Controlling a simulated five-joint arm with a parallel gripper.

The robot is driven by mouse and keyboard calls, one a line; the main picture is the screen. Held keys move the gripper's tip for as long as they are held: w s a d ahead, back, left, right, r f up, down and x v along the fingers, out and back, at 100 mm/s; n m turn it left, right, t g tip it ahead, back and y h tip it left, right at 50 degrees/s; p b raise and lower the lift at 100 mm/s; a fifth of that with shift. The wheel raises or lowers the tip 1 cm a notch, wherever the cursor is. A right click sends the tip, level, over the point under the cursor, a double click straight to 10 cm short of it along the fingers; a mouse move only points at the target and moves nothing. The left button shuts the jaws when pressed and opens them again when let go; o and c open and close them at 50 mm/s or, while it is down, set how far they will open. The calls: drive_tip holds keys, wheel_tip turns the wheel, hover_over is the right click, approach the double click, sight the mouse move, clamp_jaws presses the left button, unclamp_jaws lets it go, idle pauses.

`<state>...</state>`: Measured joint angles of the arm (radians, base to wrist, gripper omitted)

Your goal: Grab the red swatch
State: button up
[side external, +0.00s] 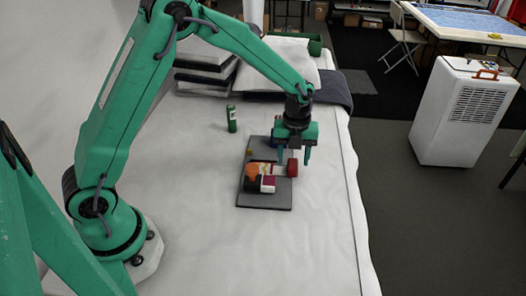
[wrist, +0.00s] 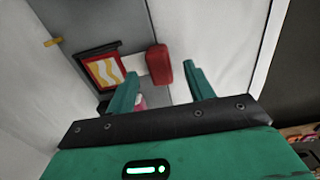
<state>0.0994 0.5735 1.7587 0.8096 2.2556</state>
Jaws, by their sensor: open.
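A plain red block (side external: 292,167) sits at the right edge of a cluster on a grey board. It also shows in the wrist view (wrist: 158,66), beside a white piece (wrist: 133,66). A red panel with a yellow and white wavy pattern (wrist: 105,72) lies to its left. My gripper (side external: 294,156) points down over the right part of the board. Its fingers are open and empty, one toward each side of the red block in the wrist view (wrist: 160,72). I cannot tell whether they reach down to its level.
The grey board (side external: 265,201) also holds an orange piece (side external: 252,170) and a magenta piece (side external: 268,184). A green cylinder (side external: 231,120) stands behind it to the left. Folded cloths (side external: 203,72) lie at the back. The white surface in front is clear; its edge is to the right.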

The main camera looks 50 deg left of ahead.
drive_tip(key=shift+f, duration=0.75)
drive_tip(key=c, duration=1)
drive_tip(key=shift+r, duration=0.1)
drive_tip(key=shift+c, duration=0.2)
wheel_tip(320, 180, up, 10)
